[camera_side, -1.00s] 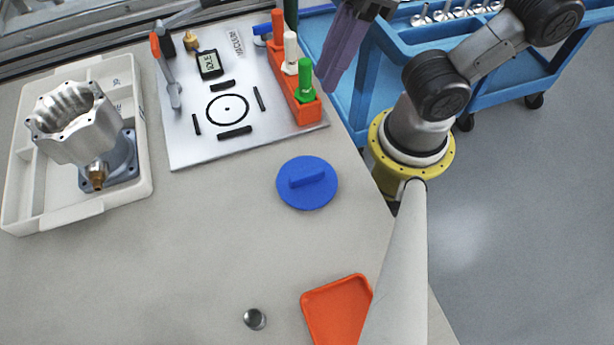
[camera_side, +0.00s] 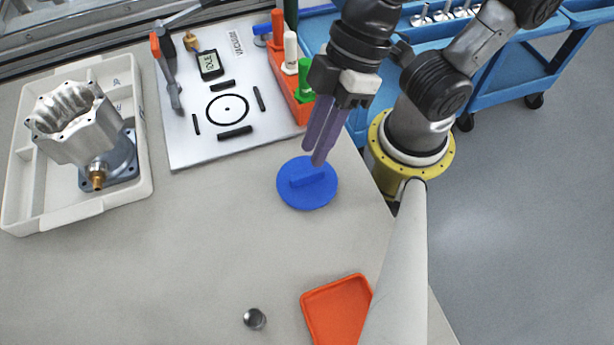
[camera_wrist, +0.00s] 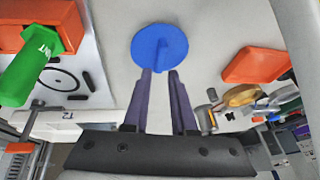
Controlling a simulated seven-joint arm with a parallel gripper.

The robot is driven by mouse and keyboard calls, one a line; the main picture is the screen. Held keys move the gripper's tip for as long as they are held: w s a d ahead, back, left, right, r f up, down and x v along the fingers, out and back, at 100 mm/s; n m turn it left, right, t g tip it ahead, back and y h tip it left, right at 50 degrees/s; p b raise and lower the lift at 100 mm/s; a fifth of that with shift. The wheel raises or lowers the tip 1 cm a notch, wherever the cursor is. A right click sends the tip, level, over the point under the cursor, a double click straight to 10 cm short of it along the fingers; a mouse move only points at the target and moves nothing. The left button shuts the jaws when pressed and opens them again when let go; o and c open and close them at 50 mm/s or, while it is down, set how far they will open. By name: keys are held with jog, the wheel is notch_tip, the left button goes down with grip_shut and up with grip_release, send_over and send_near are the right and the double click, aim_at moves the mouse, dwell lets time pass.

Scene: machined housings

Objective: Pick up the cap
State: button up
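The cap is a blue disc (camera_side: 308,194) with a raised bar handle across its top, lying flat on the grey table in the side view. It also shows in the wrist view (camera_wrist: 160,47), near the top of the picture. My gripper (camera_side: 313,157) points down at the cap's far edge, with its two long purple fingers apart and nothing between them. In the wrist view, the fingertips (camera_wrist: 160,72) reach the cap's lower edge in the picture, with a gap between them. I cannot tell whether the fingers touch the cap.
A metal plate (camera_side: 185,140) with a round seal lies behind the cap. An orange rack (camera_side: 297,107) with coloured bottles stands close to my gripper. A white tray (camera_side: 75,218) holds a metal housing. An orange tray (camera_side: 335,310) and small metal cup (camera_side: 255,319) are in front.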

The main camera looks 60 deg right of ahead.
aim_at(307, 172)
jog(key=shift+x, duration=2.3)
jog(key=shift+s+d+f, duration=0.1)
jog(key=shift+s, duration=0.05)
grip_shut()
